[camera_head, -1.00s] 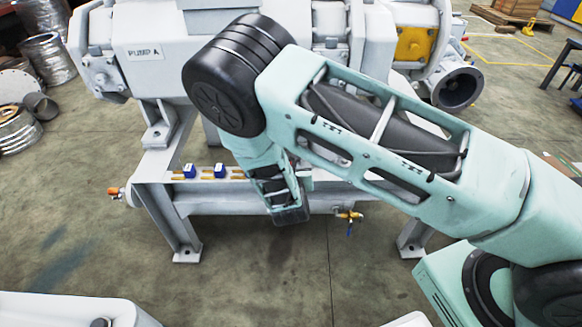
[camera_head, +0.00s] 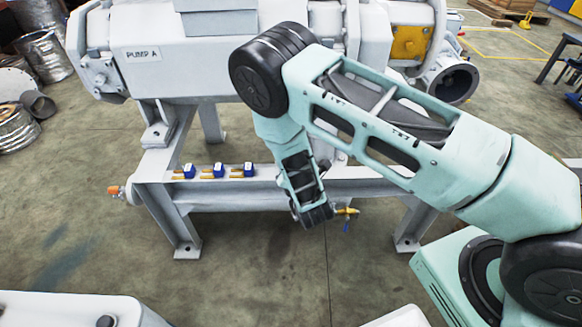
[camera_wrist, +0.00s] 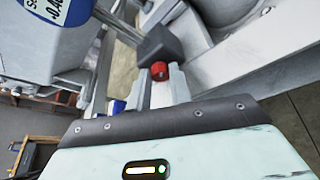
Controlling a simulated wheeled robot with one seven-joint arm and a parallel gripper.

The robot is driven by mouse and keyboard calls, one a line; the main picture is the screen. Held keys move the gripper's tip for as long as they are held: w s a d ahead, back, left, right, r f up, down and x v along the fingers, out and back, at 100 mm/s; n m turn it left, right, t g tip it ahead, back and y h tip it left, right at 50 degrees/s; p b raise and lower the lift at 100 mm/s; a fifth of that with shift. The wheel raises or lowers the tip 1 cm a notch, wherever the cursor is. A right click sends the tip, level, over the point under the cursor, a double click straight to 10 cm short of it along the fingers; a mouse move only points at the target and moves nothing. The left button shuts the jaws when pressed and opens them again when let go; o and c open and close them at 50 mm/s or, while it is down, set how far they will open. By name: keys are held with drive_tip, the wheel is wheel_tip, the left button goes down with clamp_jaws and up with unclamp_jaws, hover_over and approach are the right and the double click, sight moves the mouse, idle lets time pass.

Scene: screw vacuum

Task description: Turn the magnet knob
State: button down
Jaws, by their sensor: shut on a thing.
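The red knob (camera_wrist: 159,69) sits on a dark grey block (camera_wrist: 160,45) in the wrist view, which I take to be the magnet. My gripper (camera_wrist: 160,88) is shut on the red knob, with one pale finger on each side of it. In the head view my wrist (camera_head: 312,214) hangs at the front beam of the pump frame (camera_head: 225,195). My arm hides the knob and the fingertips there.
The white machine marked PUMP A (camera_head: 185,70) stands behind my arm. Three blue parts with brass fittings, one of them at the right (camera_head: 247,170), rest on the frame's ledge. A small brass valve (camera_head: 346,211) juts out right beside my wrist. A blue-and-white gauge (camera_wrist: 60,10) is near the wrist camera.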

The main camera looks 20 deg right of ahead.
idle(0.5)
drive_tip(key=c, duration=1.3)
unclamp_jaws()
drive_tip(key=shift+o, duration=0.2)
